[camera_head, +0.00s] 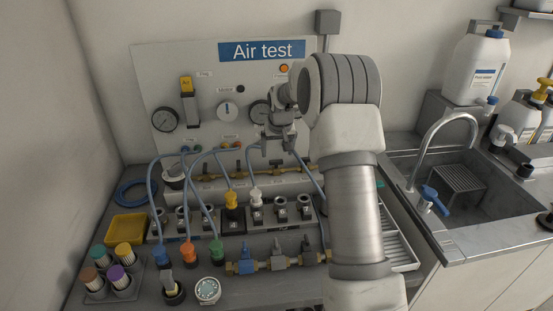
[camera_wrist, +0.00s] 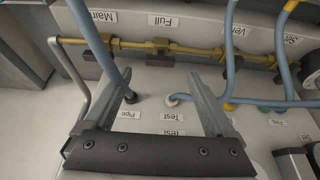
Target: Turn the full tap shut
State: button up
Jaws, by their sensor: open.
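The full tap (camera_wrist: 158,46) is a brass fitting on a brass pipe, just below the white "Full" label in the wrist view. Its handle position is hard to make out. My gripper (camera_wrist: 160,88) is open and empty; its two grey fingers are spread wide and reach toward the brass pipe, with the tap beyond and between them. The fingers look apart from the tap. In the head view my gripper (camera_head: 277,146) hangs over the brass pipe (camera_head: 240,175) at the back of the bench, and my arm hides part of the pipe's right side.
A blue hose (camera_wrist: 98,45) crosses the pipe beside the left finger, and another hose (camera_wrist: 230,45) rises near the right finger. The "Air test" panel (camera_head: 205,60) stands behind. Several coloured connectors and a brass valve row (camera_head: 278,262) sit in front. A sink (camera_head: 480,190) is right.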

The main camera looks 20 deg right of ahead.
aim_at(276, 161)
jog(key=x, duration=0.5)
jog(key=c, duration=1.4)
